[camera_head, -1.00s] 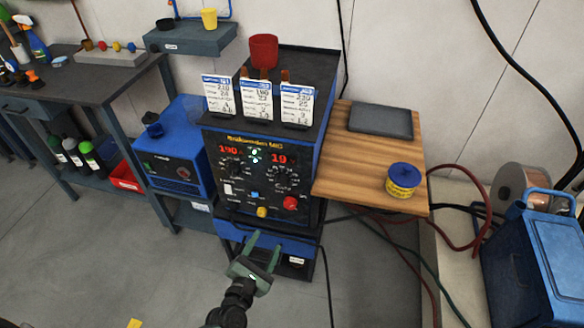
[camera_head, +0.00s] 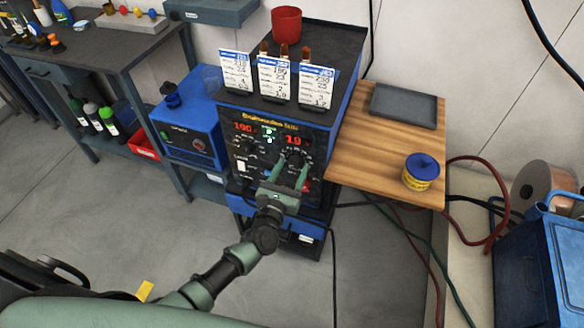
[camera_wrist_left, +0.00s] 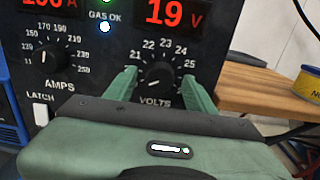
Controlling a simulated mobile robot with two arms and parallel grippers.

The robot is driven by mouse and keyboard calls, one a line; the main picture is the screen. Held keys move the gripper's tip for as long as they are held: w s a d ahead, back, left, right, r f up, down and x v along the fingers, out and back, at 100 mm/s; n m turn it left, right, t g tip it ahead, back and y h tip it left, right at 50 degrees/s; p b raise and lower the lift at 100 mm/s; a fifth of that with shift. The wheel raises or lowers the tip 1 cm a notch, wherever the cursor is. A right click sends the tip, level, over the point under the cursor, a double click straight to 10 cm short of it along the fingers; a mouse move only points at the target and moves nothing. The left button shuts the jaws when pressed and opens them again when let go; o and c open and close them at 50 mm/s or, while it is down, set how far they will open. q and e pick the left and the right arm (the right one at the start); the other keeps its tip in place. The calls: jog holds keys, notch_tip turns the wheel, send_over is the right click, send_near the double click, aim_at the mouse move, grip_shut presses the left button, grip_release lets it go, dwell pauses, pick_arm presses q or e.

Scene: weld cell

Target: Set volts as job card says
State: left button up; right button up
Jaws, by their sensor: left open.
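The welder (camera_head: 240,125) has a black front panel with red displays. In the left wrist view the volts display (camera_wrist_left: 172,13) reads 19 V. The black volts knob (camera_wrist_left: 158,75) sits below it, inside a scale with marks from 21 to 25 visible. My left gripper (camera_head: 291,172) is open at the panel, with one green finger on each side of the volts knob. Whether the fingers touch it I cannot tell. Three job cards, left (camera_head: 235,72), middle (camera_head: 274,80) and right (camera_head: 315,86), stand on the welder; their small print is hard to read. My right gripper is not in view.
The amps knob (camera_wrist_left: 45,55) and latch switch (camera_wrist_left: 41,114) are left of the volts knob. A red cup (camera_head: 286,24) stands on the welder. A wooden side shelf (camera_head: 370,155) holds a yellow-blue tin (camera_head: 421,171) and a dark tray (camera_head: 404,105). A blue unit (camera_head: 190,130) stands left.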

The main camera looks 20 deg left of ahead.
pick_arm(q)
grip_shut()
dwell(0.3)
